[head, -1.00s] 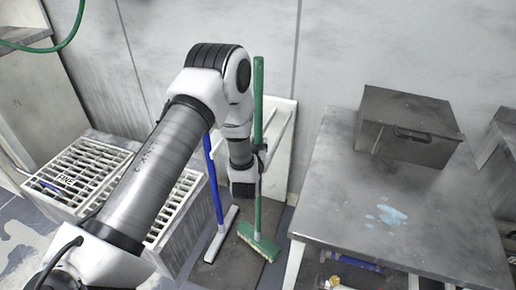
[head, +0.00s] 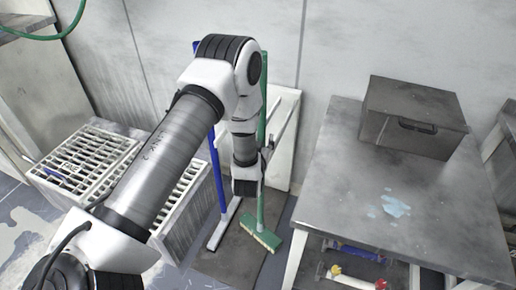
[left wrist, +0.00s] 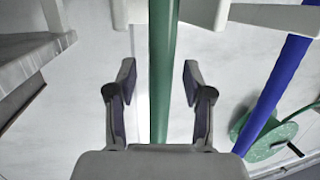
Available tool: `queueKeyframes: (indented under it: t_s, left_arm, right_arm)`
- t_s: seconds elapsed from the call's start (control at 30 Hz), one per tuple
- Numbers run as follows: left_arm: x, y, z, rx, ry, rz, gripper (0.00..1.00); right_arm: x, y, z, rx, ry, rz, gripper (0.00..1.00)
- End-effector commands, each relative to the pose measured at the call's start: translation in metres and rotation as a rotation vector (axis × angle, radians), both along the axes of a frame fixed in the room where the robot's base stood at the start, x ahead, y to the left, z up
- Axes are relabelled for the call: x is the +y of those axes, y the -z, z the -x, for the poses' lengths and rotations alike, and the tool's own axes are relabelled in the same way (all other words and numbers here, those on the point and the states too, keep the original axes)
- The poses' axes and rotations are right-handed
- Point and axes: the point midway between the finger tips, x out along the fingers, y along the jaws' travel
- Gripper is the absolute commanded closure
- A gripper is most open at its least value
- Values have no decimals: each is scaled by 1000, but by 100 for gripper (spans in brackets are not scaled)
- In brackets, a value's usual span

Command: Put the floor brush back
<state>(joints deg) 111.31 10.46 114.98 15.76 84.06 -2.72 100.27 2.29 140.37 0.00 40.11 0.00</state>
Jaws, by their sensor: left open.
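The floor brush (head: 259,236) has a green handle and a green head with pale bristles. It stands nearly upright, head down on a dark mat, in front of a white rack (head: 286,108). In the left wrist view, the green handle (left wrist: 162,75) runs between two white prongs of the rack (left wrist: 207,12). My left gripper (head: 267,153) is at the handle, partly hidden by my arm in the head view. In the left wrist view my left gripper (left wrist: 156,85) is open, one finger on each side of the handle, with visible gaps. My right gripper is out of view.
A blue-handled squeegee (head: 218,185) stands just left of the brush. A grey table (head: 345,190) with a dark box (head: 415,115) stands at the right. White grated bins (head: 95,160) are at the left. A green hose reel (left wrist: 255,140) shows in the left wrist view.

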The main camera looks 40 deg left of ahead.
Motion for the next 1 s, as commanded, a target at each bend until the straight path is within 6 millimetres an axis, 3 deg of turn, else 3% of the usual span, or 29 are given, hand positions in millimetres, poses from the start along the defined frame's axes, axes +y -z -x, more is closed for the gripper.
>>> queueKeyframes:
  t_s: [0.23, 0.47, 0.57, 0.63, 0.7, 0.8, 0.9, 1.0]
  left_arm:
    - [-28, -13, 57, 5, 4, -2, 49]
    - [-41, -14, 87, 20, 7, 5, 49]
    - [-51, 23, 106, 173, 38, 54, 49]
    - [-65, 70, 136, 386, 85, 117, 49]
    - [-85, 117, 184, 644, 147, 186, 49]
    - [-110, 161, 265, 997, 236, 267, 49]
    - [-125, 175, 327, 1242, 305, 316, 49]
    - [-131, 177, 354, 1347, 336, 334, 49]
  right_arm:
    - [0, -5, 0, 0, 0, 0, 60]
    - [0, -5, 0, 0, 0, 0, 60]
    - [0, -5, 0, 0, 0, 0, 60]
    - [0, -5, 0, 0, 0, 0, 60]
    - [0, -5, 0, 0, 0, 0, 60]
    - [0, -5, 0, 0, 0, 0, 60]
    - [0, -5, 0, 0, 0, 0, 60]
    - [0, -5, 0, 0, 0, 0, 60]
